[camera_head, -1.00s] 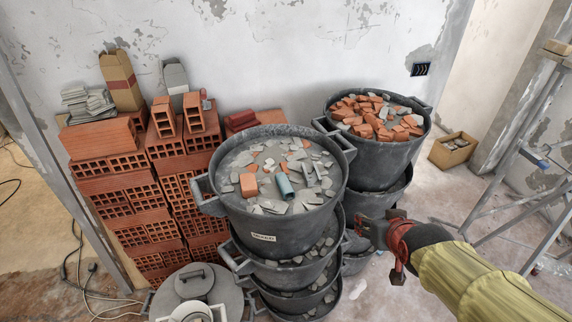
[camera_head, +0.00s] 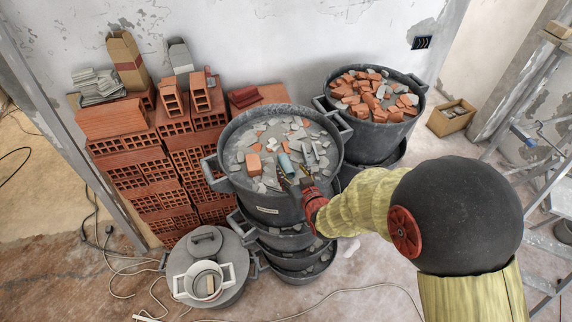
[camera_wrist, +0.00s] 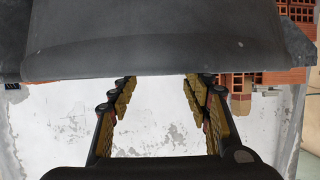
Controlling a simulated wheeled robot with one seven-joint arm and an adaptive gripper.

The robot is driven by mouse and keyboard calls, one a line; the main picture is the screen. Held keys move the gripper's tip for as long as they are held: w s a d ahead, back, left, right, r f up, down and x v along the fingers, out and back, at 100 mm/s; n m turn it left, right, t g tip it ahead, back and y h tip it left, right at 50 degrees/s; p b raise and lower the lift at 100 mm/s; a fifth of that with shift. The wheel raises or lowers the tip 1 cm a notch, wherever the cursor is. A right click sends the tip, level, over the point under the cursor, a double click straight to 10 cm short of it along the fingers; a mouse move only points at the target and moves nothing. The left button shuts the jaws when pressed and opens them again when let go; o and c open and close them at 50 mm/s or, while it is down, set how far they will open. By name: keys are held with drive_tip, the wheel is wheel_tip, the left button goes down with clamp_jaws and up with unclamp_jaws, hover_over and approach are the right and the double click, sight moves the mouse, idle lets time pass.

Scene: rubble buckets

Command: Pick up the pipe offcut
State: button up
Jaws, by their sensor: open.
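The pipe offcut (camera_head: 286,165) is a short grey-teal tube. It lies among grey and orange rubble in the top bucket (camera_head: 232,193) of the middle stack. My gripper (camera_head: 296,180) is at the front right of this bucket, close to the offcut in the head view. Whether it touches anything there cannot be told. In the wrist view my gripper (camera_wrist: 160,82) has its two fingers apart with nothing between them. A dark, curved bucket surface (camera_wrist: 160,45) fills the top of that view. The offcut is not visible there.
An orange brick piece (camera_head: 254,164) lies left of the offcut. Another bucket (camera_head: 369,142) of brick rubble stands behind right. Stacked hollow bricks (camera_head: 135,160) stand left. A lidded bucket (camera_head: 208,262) with a small white pot (camera_head: 203,283) stands front left. A cardboard box (camera_head: 451,117) sits far right.

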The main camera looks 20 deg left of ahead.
sight(289, 168)
drive_tip(key=x, duration=0.3)
drive_tip(key=shift+w+a+f, duration=0.1)
drive_tip(key=shift+f, duration=0.4)
drive_tip(key=shift+w+a+f, duration=0.25)
drive_tip(key=shift+w+a, duration=0.1)
drive_tip(key=shift+w, duration=0.2)
drive_tip(key=shift+c, duration=0.9)
drive_tip(key=c, duration=0.9)
